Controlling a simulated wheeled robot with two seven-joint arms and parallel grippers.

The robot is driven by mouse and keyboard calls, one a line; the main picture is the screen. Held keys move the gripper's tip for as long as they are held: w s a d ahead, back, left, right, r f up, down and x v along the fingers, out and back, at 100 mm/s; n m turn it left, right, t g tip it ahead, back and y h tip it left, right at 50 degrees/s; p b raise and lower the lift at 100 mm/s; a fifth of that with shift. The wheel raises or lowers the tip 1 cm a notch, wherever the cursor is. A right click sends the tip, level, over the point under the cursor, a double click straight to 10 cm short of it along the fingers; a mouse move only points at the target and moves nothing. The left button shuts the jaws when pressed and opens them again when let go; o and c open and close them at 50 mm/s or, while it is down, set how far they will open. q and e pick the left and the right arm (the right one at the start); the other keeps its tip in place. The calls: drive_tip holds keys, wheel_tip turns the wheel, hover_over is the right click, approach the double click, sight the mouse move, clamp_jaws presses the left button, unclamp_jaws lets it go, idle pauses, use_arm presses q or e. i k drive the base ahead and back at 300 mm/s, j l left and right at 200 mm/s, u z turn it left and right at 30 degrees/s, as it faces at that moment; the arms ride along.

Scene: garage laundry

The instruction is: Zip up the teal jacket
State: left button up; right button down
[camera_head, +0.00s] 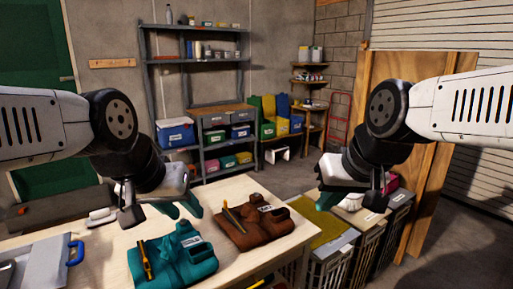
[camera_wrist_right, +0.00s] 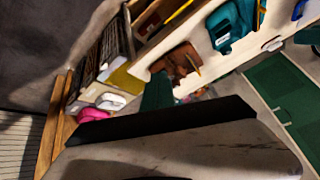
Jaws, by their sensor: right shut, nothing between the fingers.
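The teal jacket (camera_head: 193,262) lies folded on the pale table, with a white label and a yellow-orange strip (camera_head: 146,262) along its left part. It also shows at the top of the right wrist view (camera_wrist_right: 226,27). My left gripper (camera_head: 181,209) is above the table behind the jacket, apart from it, with its green fingertips spread and nothing between them. My right gripper (camera_head: 328,199) is shut and empty, well to the right of the jacket, over the crates beyond the table's right edge. The fine detail of the zip is too small to make out.
A brown folded jacket (camera_head: 247,232) lies just right of the teal one. A grey case with a blue handle (camera_head: 76,252) is at the table's left. Several crates (camera_head: 332,246) stand right of the table (camera_head: 110,252). Shelves stand behind.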

sight(146, 266)
drive_tip(key=j+u, duration=0.15)
drive_tip(key=u, duration=0.95)
